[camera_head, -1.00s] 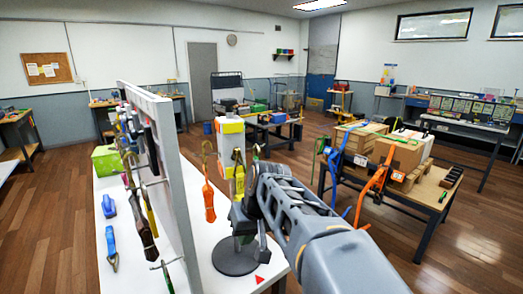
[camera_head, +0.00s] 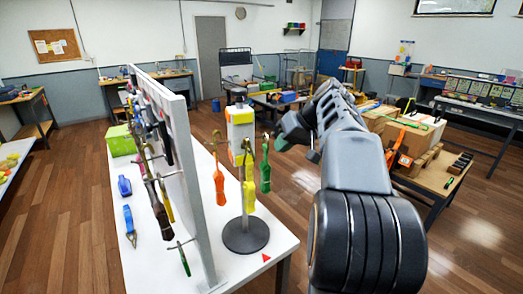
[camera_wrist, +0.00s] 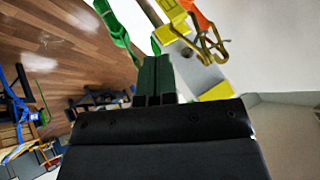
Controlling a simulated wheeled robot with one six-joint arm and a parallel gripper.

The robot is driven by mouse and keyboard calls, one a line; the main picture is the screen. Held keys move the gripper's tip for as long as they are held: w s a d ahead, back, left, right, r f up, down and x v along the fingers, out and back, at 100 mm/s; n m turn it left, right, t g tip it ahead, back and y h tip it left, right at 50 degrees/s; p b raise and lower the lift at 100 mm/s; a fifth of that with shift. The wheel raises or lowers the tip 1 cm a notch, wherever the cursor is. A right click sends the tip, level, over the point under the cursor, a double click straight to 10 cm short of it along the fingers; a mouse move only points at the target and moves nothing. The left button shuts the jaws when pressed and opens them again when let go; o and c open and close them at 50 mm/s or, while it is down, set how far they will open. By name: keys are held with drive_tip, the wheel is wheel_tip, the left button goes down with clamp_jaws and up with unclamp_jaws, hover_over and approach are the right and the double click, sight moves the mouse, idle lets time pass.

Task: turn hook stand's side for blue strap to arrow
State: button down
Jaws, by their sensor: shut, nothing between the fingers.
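The hook stand (camera_head: 245,232) stands on the white table, with a round dark base, a post and a box-shaped head (camera_head: 240,128) in white, yellow and orange. An orange strap (camera_head: 218,186), a yellow strap (camera_head: 249,192) and a green strap (camera_head: 265,172) hang from its hooks. A red arrow mark (camera_head: 266,257) lies on the table in front of the base. My gripper (camera_head: 280,143) is to the right of the stand's head, shut and empty. In the wrist view its fingers (camera_wrist: 155,65) point toward the green strap (camera_wrist: 118,30) and a hook (camera_wrist: 207,42). No blue strap shows on the stand.
A white panel (camera_head: 182,150) with hung tools stands left of the stand. A second table (camera_head: 435,180) at the right bears boxes, with a blue strap (camera_wrist: 12,100) showing there in the wrist view. Floor lies open between the tables.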

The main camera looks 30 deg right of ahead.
drive_tip(key=w+a, duration=0.1)
drive_tip(key=a+f, duration=0.1)
drive_tip(key=a, duration=0.1)
drive_tip(key=w+a+p, duration=0.1)
drive_tip(key=a, duration=0.1)
drive_tip(key=shift+w+f, duration=0.3)
drive_tip(key=shift+f, duration=0.05)
idle(0.3)
